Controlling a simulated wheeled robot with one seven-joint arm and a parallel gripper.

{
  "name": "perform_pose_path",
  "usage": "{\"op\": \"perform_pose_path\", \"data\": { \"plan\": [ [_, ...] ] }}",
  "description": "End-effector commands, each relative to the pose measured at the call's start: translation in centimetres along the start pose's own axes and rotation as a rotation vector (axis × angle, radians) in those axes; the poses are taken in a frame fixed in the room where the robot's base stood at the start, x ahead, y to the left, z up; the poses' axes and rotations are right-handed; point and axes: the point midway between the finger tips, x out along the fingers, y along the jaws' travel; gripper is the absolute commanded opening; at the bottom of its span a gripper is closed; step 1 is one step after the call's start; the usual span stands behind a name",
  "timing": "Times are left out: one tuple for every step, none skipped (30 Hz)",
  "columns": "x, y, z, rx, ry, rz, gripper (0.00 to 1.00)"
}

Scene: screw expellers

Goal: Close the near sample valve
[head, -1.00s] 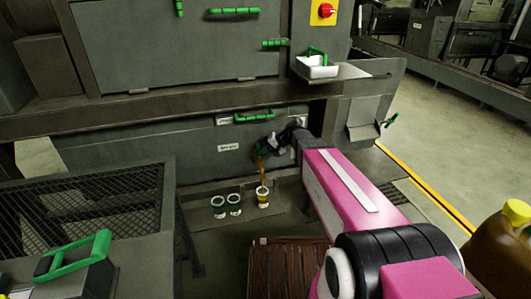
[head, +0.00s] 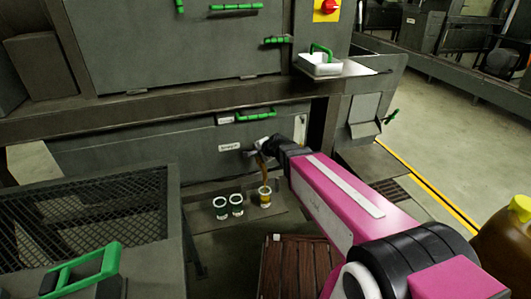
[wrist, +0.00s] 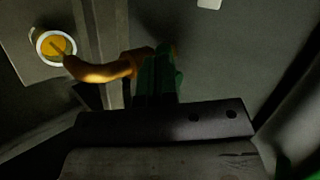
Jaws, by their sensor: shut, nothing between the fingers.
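A brown-orange stream (head: 261,168) runs from the outlet on the grey machine's lower front into a white-rimmed cup (head: 265,195). My gripper (head: 259,147) is shut and empty, right at the outlet, and hides most of the valve there.
Two more cups (head: 228,206) stand left of the filling one on a low ledge. A mesh-topped box (head: 90,215) with a green handle stands near left. A white tray (head: 320,67) juts out above my arm. A brown jug (head: 515,240) is at right.

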Motion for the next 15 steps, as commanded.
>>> {"op": "perform_pose_path", "data": {
  "plan": [
    [0.1,-0.1,0.4,0.009,0.013,0.0,0.0],
    [0.2,-0.2,0.6,0.017,0.023,0.0,0.0],
    [0.3,-0.2,0.7,0.028,0.036,0.001,0.0],
    [0.4,-0.3,0.8,0.032,0.038,0.0,0.0],
    [0.5,-0.4,0.9,0.031,0.035,0.0,0.0],
    [0.6,-0.4,1.0,0.029,0.033,0.001,0.0],
    [0.6,-0.5,1.1,0.028,0.032,0.001,0.0],
    [0.7,-0.5,1.2,0.027,0.031,0.001,0.0],
    [0.8,-0.6,1.3,0.026,0.03,0.001,0.0],
    [0.8,-0.7,1.4,0.026,0.029,0.001,0.0],
    [0.9,-0.7,1.5,0.025,0.028,0.001,0.0],
    [1.0,-0.8,1.6,0.024,0.028,0.001,0.0],
    [1.0,-0.8,1.6,0.024,0.028,0.001,0.0],
    [1.1,-0.9,1.7,0.024,0.027,0.001,0.0],
    [1.2,-0.9,1.7,0.024,0.027,0.001,0.0]
  ]
}}
